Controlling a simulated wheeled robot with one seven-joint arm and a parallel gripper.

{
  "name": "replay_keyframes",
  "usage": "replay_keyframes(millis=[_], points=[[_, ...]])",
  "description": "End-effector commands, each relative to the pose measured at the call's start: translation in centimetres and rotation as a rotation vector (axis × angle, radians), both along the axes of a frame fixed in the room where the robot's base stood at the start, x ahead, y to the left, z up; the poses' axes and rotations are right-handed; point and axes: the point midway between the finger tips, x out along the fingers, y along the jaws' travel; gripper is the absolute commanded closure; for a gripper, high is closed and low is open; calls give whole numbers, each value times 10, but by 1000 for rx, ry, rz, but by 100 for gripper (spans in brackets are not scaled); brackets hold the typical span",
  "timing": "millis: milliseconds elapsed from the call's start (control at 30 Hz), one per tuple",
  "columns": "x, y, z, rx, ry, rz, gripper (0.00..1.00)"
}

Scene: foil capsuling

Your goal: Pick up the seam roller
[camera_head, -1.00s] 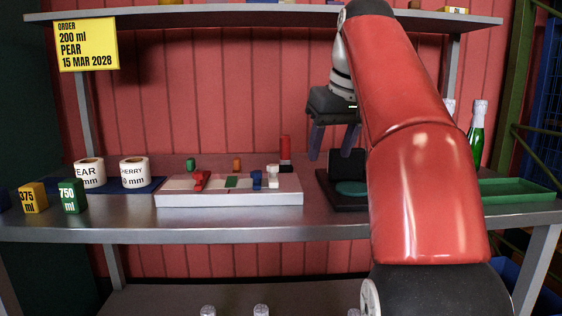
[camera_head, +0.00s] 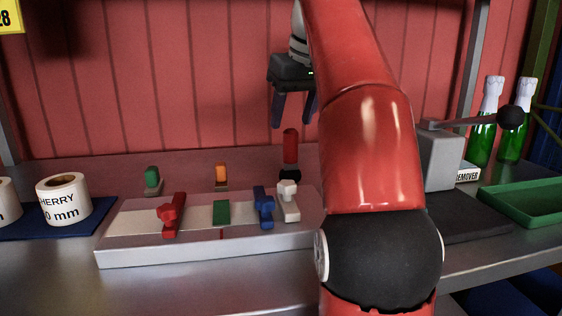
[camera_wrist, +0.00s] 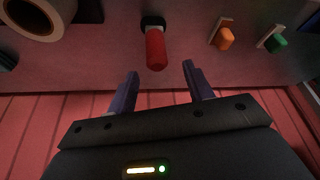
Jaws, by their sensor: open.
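A red upright handle on a black base (camera_head: 290,146), which looks like the seam roller, stands at the back of the bench behind the white tray. It also shows in the wrist view (camera_wrist: 155,48), near the upper middle. My gripper (camera_head: 294,122) is open and empty above it, fingers pointing down. In the wrist view my gripper's fingertips (camera_wrist: 160,70) are spread apart, with the red handle's end lined up between them and a little beyond. I see no contact between finger and handle.
The white tray (camera_head: 125,250) holds red, green, blue and white pieces. Green (camera_head: 152,176) and orange (camera_head: 221,172) handled pieces stand behind it. A label roll (camera_head: 62,197) is at left. A grey press (camera_head: 440,157), green tray (camera_head: 525,200) and bottles (camera_head: 484,137) are at right.

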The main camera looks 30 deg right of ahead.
Motion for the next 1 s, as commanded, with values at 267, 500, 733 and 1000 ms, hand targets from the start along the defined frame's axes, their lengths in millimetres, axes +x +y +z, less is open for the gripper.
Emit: replay_keyframes(millis=[267,500,733,1000], points=[[7,0,-18,0,1,0,49],[15,-3,-44,1,3,-1,49],[24,-3,-66,0,0,0,49],[25,-3,-66,-1,-1,0,54]])
